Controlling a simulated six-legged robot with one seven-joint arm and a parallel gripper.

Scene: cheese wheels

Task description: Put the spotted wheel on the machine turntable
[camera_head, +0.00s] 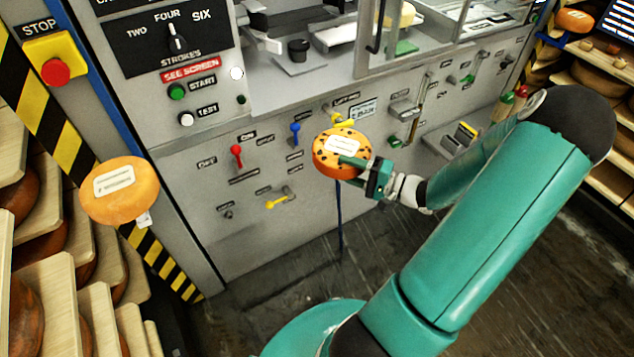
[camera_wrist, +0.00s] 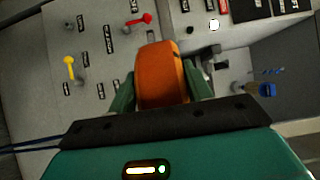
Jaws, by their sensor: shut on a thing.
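The spotted wheel (camera_head: 327,160) is orange with dark spots and a white label on top. My gripper (camera_head: 362,172) is shut on its right side and holds it in the air in front of the machine's grey panel. In the wrist view the wheel (camera_wrist: 161,75) shows its plain orange rim between the two green fingers of my gripper (camera_wrist: 160,92). The machine turntable is hard to pick out; a dark round knob-like part (camera_head: 298,50) stands on a grey plate on the machine's upper deck.
The machine front (camera_head: 255,225) carries a red lever (camera_head: 237,155), a blue lever (camera_head: 295,132) and yellow handles. A plain orange wheel (camera_head: 119,190) with a label is at the left, by wooden shelves (camera_head: 75,283). A red stop button (camera_head: 55,71) is at the upper left.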

